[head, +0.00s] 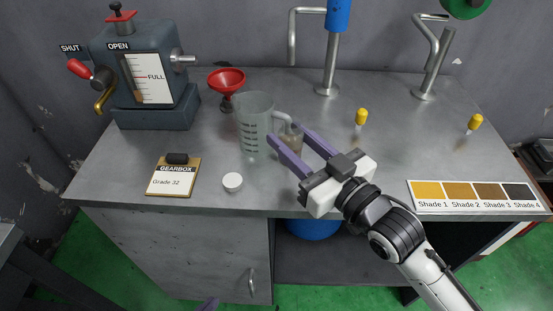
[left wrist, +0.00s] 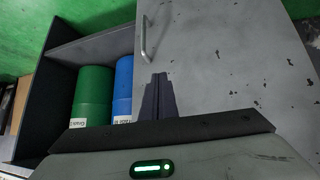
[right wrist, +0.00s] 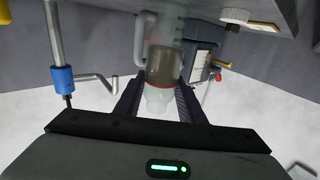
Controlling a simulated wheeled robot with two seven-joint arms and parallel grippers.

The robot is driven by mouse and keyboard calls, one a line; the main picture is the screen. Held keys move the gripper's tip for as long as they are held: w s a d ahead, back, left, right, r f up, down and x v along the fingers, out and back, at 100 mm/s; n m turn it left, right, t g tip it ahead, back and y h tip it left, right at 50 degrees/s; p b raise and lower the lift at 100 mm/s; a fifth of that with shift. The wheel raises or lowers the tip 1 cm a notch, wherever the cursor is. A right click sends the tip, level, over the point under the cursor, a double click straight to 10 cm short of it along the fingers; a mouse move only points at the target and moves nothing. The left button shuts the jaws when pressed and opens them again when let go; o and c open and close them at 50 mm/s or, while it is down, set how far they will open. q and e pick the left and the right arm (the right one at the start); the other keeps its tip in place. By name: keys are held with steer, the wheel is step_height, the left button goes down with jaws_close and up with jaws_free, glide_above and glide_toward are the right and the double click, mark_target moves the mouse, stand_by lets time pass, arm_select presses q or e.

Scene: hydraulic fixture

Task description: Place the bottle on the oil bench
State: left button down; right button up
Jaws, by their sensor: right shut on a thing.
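The bottle (head: 291,139) is small and clear, with brownish oil inside. My right gripper (head: 284,136) is shut on it, with one finger on each side, at the oil bench (head: 330,180) just right of the clear measuring jug (head: 256,125). In the right wrist view the bottle (right wrist: 162,68) sits between the fingers, drawn upside down. I cannot tell whether its base touches the bench top. My left gripper (left wrist: 158,95) has its fingers together and empty, in front of the cabinet door; only a fingertip shows at the bottom of the head view.
A white cap (head: 232,182) and a Gearbox clipboard (head: 173,177) lie front left. A red funnel (head: 227,82) and an oil tank (head: 145,75) stand behind. Two yellow-topped droppers (head: 361,117) and a shade card (head: 474,195) are right. The bench's front middle is bare.

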steer(key=shift+s+f, duration=0.15)
steer(key=shift+f, duration=0.6)
steer(key=shift+f+b, duration=0.35)
steer(key=shift+f, duration=2)
steer(key=o, duration=1.2)
steer(key=shift+r, duration=0.1)
steer(key=v, duration=1.2)
